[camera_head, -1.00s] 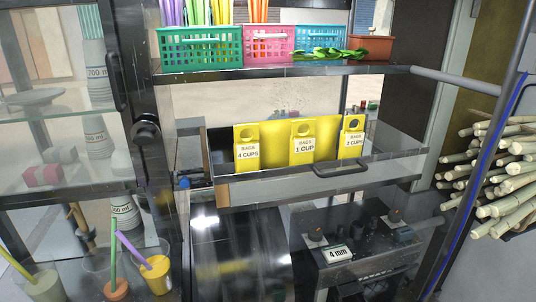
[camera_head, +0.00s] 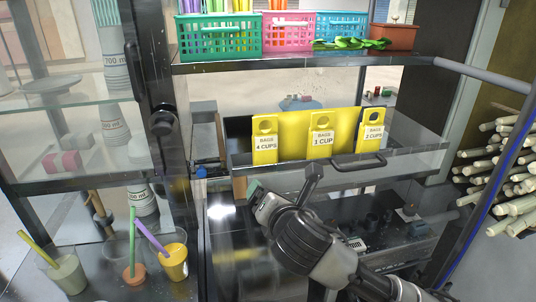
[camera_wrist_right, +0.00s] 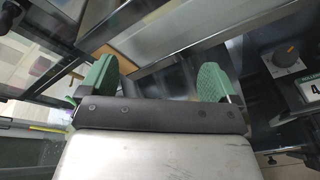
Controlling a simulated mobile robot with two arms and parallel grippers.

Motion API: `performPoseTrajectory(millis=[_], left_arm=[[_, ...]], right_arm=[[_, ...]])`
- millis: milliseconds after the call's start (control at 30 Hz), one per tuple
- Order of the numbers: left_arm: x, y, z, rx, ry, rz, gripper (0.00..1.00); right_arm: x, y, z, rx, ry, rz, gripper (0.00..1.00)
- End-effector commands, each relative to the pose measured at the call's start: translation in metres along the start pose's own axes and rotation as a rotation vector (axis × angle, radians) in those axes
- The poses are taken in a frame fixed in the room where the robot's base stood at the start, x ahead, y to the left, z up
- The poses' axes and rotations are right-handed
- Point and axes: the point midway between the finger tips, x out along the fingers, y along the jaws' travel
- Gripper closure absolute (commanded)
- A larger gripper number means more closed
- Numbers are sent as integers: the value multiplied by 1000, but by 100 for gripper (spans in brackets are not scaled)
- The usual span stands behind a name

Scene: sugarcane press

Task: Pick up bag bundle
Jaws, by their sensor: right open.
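Three yellow bag bundles hang in a row in the open drawer in the head view. They are labelled 4 CUPS (camera_head: 264,140), 1 CUP (camera_head: 321,137) and 2 CUPS (camera_head: 372,132), each with a hole near its top. My right gripper (camera_head: 258,196) is below the drawer front, apart from the bundles and lower than the 4 CUPS one. In the right wrist view, its two green finger pads (camera_wrist_right: 153,80) stand wide apart with nothing between them. No bundle shows clearly in that view. My left gripper is not in view.
The drawer (camera_head: 400,165) has a front panel and dark handle (camera_head: 358,163) close above my right arm. A shelf (camera_head: 300,58) with coloured baskets (camera_head: 219,37) overhangs it. Cups with straws (camera_head: 173,262) stand at lower left. Sugarcane stalks (camera_head: 500,170) are at right.

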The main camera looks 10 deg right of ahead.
Motion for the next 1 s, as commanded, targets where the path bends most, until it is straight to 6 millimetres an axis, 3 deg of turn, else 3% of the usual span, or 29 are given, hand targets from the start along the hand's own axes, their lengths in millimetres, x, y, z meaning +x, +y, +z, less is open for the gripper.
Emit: performPoseTrajectory(millis=[33,100,300,467,700,1000], left_arm=[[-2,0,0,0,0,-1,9],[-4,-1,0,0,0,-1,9],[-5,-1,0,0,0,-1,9],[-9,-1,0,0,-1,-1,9],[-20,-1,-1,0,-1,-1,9],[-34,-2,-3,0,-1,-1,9]], right_arm=[[-2,17,23,-128,-56,31,8],[-5,33,44,-291,-119,55,8],[-13,59,80,-579,-239,69,8],[-7,65,90,-638,-264,66,8],[29,71,99,-637,-263,66,8],[53,74,107,-634,-260,64,8]])
